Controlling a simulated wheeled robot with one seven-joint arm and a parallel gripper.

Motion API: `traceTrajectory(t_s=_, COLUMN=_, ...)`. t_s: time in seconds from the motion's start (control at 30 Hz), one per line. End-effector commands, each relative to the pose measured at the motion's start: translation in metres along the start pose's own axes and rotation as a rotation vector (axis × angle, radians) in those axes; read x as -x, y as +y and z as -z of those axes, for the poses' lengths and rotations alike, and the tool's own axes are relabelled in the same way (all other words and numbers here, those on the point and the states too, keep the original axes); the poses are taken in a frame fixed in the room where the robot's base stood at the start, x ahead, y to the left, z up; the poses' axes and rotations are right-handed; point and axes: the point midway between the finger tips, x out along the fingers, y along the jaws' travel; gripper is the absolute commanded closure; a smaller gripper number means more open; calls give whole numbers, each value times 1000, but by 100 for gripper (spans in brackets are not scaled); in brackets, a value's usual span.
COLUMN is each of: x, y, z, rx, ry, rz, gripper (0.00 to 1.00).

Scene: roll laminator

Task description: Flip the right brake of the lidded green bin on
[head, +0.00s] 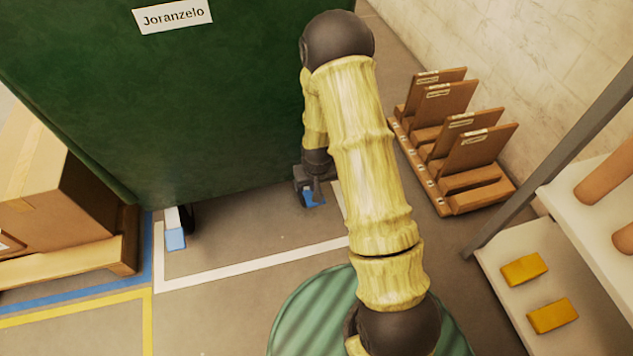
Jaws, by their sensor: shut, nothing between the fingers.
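The green bin (190,100) fills the upper left of the head view, with a white label reading "Joranzelo". Its lid is out of the picture. Under its front edge, a blue brake pedal (175,238) shows at the left caster. Another blue pedal (309,201) shows at the right caster. My gripper (316,194) is shut and empty, pointing down at this right pedal, partly in front of it. I cannot tell whether they touch. My arm and gripper hide most of the right caster, and the pedal's exact tilt is unclear.
A wooden rack (448,190) with several brown boards stands on the floor at right by the wall. A shelf (520,310) with yellow blocks (524,269) is at far right. A cardboard box (35,190) on a pallet (90,258) is at left. Floor before the bin is clear.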

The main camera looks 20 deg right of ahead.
Motion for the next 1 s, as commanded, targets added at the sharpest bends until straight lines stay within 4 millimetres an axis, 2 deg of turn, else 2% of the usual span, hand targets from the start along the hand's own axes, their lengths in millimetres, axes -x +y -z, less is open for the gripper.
traceTrajectory(t_s=0.03, x=-12, y=1, z=-5, rx=-2, ry=-1, rz=0, gripper=100)
traceTrajectory(t_s=0.1, x=-19, y=2, z=-8, rx=-5, ry=-1, rz=-1, gripper=100)
traceTrajectory(t_s=0.3, x=-32, y=4, z=-15, rx=-8, ry=-1, rz=-1, gripper=100)
traceTrajectory(t_s=1.0, x=-35, y=-1, z=-16, rx=3, ry=20, rz=1, gripper=100)
